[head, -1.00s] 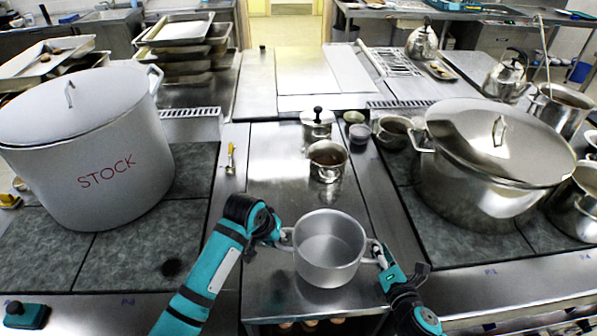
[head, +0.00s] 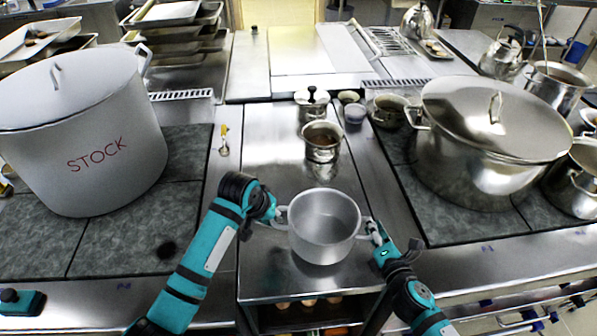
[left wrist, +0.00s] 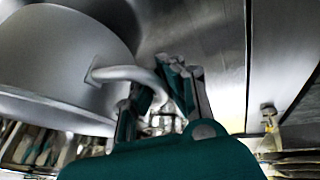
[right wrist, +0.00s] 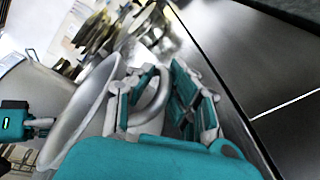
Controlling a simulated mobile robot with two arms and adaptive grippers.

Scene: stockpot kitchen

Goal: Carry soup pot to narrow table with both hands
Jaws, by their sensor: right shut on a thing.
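The soup pot (head: 323,236), an open, empty-looking grey metal pot with two side handles, stands upright over the front of the steel worktop between the hobs. Whether its base touches the worktop is unclear. My left gripper (head: 274,215) is at its left handle; in the left wrist view that handle (left wrist: 135,74) passes between the fingers (left wrist: 160,95), but how firmly they close is unclear. My right gripper (head: 372,232) is shut on the right handle, which shows between the fingers (right wrist: 165,100) in the right wrist view. I cannot identify the narrow table.
A large lidded STOCK pot (head: 85,140) stands on the left hob, and a big lidded steel pot (head: 490,145) on the right hob. A small saucepan (head: 322,145) and a lidded canister (head: 311,103) stand behind the soup pot. Eggs (head: 308,302) sit below the worktop.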

